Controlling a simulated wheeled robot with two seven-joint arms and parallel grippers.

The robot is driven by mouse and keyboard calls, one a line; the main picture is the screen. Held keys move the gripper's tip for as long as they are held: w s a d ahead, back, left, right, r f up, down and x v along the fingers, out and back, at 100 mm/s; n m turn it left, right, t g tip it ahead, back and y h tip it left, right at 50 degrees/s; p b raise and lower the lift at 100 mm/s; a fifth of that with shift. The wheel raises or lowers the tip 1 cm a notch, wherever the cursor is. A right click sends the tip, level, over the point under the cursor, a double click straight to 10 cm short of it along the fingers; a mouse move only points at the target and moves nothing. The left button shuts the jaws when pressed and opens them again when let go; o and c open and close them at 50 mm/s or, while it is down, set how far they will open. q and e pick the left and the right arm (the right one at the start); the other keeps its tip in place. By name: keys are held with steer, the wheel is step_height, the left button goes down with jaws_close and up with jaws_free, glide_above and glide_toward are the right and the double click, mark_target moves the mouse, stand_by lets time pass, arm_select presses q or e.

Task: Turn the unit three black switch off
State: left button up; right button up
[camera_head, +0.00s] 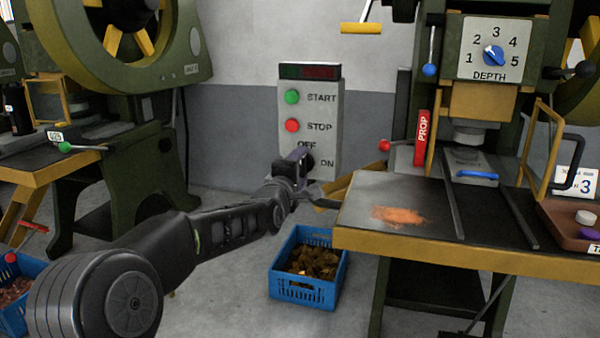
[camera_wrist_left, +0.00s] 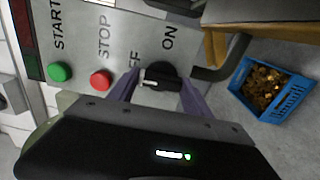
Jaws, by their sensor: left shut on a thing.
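The black switch (camera_wrist_left: 162,72) sits low on the grey control panel (camera_head: 328,108), beside the OFF and ON labels. A white mark shows on its left side in the wrist view, but I cannot tell its setting for sure. My left gripper (camera_head: 301,160) is at the switch, with its purple fingers on either side of it, shut on it. My right gripper is not in view.
A green START button (camera_head: 292,96) and a red STOP button (camera_head: 292,125) sit above the switch. A press table (camera_head: 370,240) with a sign reading 3 (camera_head: 585,186) stands at right. A blue crate (camera_head: 276,283) of scrap lies on the floor below.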

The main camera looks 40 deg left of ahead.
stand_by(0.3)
arm_select(q)
steer(key=o, duration=1.4)
steer(key=shift+c, duration=0.2)
steer(key=shift+s, duration=0.1)
steer(key=v, duration=0.7)
steer(key=shift+s+p, duration=0.3)
steer(key=shift+p, duration=0.15)
steer(key=shift+d, duration=0.1)
